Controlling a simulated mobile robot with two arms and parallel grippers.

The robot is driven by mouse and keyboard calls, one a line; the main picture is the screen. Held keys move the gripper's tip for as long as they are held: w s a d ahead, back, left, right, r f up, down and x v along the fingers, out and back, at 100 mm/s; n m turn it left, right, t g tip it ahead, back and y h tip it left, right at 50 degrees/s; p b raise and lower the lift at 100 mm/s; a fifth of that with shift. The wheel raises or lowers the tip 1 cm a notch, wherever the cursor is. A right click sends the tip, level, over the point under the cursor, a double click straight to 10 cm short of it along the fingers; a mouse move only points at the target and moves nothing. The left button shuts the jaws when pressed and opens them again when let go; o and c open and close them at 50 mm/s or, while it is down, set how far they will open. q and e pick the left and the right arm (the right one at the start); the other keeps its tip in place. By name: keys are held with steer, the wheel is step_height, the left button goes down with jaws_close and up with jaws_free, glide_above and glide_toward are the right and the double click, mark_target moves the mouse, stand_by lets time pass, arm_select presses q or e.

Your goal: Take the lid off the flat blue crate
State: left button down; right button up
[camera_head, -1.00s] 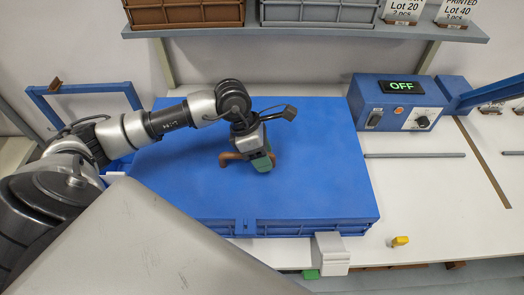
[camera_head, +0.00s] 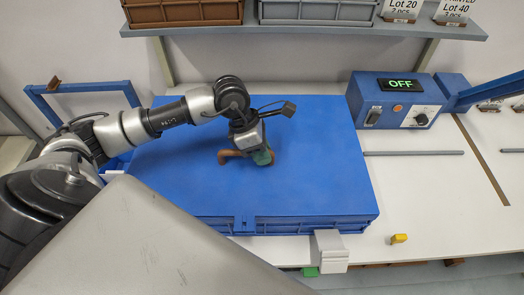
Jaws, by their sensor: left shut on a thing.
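The flat blue crate (camera_head: 300,228) lies on the white table, its ribbed front side showing. Its flat blue lid (camera_head: 320,180) covers the top. A brown handle (camera_head: 230,155) stands on the lid near its middle. My left gripper (camera_head: 262,157) comes in from the left over the lid and is shut on the brown handle. The fingertips and part of the handle are hidden behind the gripper body. I cannot tell whether the lid is apart from the crate. My right gripper is not in view.
A blue control box (camera_head: 398,112) with an "OFF" display stands right of the crate. A small yellow object (camera_head: 399,239) lies at the front right. A grey block (camera_head: 329,250) sits at the crate's front edge.

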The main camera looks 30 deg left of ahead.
arm_select(q)
steer(key=shift+r+p, duration=0.4)
steer(key=shift+r, duration=1.15)
steer(key=shift+r, duration=0.1)
steer(key=shift+r+p, duration=1.1)
steer(key=shift+r, duration=0.9)
steer(key=shift+f, duration=0.1)
